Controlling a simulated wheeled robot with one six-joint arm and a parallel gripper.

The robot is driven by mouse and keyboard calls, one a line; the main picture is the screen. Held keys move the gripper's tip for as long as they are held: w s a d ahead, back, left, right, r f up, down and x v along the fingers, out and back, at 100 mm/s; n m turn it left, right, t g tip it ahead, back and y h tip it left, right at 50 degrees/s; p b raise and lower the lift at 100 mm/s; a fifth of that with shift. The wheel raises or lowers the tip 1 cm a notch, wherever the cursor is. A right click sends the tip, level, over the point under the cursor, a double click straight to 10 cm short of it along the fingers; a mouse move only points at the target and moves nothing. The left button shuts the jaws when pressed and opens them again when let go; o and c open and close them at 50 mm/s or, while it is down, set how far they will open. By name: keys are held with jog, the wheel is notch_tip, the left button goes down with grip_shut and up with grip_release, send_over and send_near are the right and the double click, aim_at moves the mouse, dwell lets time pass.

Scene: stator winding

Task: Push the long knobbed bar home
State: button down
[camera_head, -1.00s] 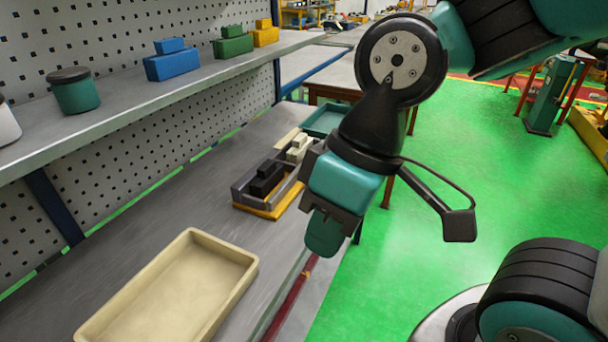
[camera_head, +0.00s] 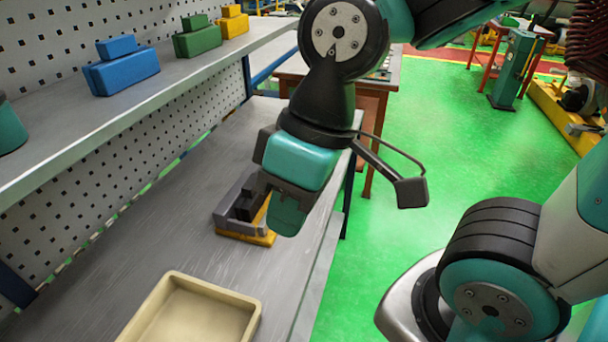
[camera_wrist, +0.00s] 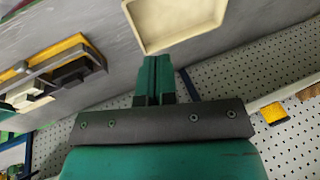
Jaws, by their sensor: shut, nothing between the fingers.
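The grey fixture on a yellow base (camera_head: 248,236) sits on the bench, partly hidden behind my gripper. It also shows at the left of the wrist view (camera_wrist: 62,54). A black stepped piece (camera_head: 237,209) lies in it and also shows in the wrist view (camera_wrist: 72,75); I cannot tell whether this is the long knobbed bar or how far in it sits. A pale block (camera_wrist: 22,94) is beside it in the wrist view. My gripper (camera_head: 287,217) points down in front of the fixture in the head view, shut and empty; its fingers (camera_wrist: 154,80) are together.
A cream tray (camera_head: 214,287) stands on the bench (camera_head: 150,240) nearer me; the bench between tray and fixture is clear. A shelf (camera_head: 175,90) with blue (camera_head: 122,70), green (camera_head: 197,38) and yellow (camera_head: 232,22) blocks runs along the pegboard on the left.

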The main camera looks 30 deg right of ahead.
jog(key=w+d+f+m+t+b, duration=0.2)
jog(key=w+d+f+m, duration=0.2)
jog(key=w, duration=0.2)
jog(key=w+d+f+m+t+b, duration=0.25)
jog(key=w+d+f, duration=0.2)
jog(key=w, duration=0.25)
jog(key=w+d+f+m+t+h+b, duration=0.1)
jog(key=w+d+f+m+h, duration=0.1)
jog(key=d, duration=0.7)
jog(key=w+d+f+m+t+h, duration=0.2)
jog(key=w+d+f+m, duration=0.2)
jog(key=d+f+m, duration=0.3)
jog(key=shift+d+f+b, duration=0.35)
jog(key=shift+d+f, duration=0.35)
jog(key=shift+d, duration=0.5)
